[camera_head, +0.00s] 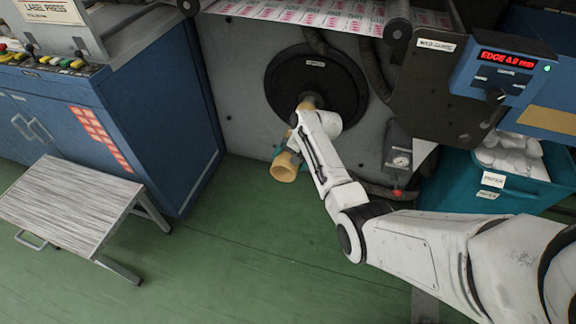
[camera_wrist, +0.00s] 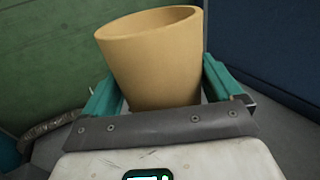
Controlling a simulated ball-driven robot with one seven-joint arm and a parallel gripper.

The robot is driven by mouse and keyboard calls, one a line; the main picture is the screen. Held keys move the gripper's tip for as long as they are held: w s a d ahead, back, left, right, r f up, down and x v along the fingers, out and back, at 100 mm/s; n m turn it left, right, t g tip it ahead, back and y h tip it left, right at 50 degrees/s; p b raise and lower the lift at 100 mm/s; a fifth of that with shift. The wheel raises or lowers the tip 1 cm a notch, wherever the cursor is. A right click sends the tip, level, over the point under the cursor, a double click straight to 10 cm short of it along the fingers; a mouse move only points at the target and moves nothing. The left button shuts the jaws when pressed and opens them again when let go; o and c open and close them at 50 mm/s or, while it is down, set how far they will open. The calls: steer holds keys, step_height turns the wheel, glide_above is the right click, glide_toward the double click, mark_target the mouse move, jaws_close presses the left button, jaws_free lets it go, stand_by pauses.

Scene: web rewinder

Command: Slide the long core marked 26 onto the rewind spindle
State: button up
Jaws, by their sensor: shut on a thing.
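A long tan cardboard core (camera_head: 285,167) slants up from its open near end toward the black round plate (camera_head: 340,88) on the machine. A tan stretch also shows at the plate's lower middle, beyond my wrist, which hides the part between. My gripper (camera_head: 287,153) is shut around the core, its teal fingers on either side. In the wrist view the core (camera_wrist: 155,65) stands between the fingers, hollow end up. The rewind spindle is hidden behind the core and my arm, so I cannot tell whether the core is around it. No number 26 is readable.
A blue label press cabinet (camera_head: 150,120) stands left, with a grey-topped step (camera_head: 70,205) before it. Green floor (camera_head: 230,260) is clear below the gripper.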

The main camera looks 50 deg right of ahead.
steer(key=shift+w+d+f+b, duration=0.1)
steer(key=shift+w+d+b, duration=0.25)
steer(key=shift+d+b, duration=0.5)
steer(key=shift+w+d+b, duration=0.3)
steer(key=shift+d+b, duration=0.4)
steer(key=shift+d, duration=0.25)
steer(key=shift+w+d+b, duration=0.2)
steer(key=shift+d+b, duration=0.2)
steer(key=shift+d, duration=0.15)
steer(key=shift+f, duration=0.15)
steer(key=o, duration=1.1)
steer(key=shift+c, duration=0.2)
steer(key=p+v, duration=0.3)
steer(key=v, duration=0.7)
steer(key=shift+s+r+p, duration=0.2)
steer(key=shift+r+p, duration=0.15)
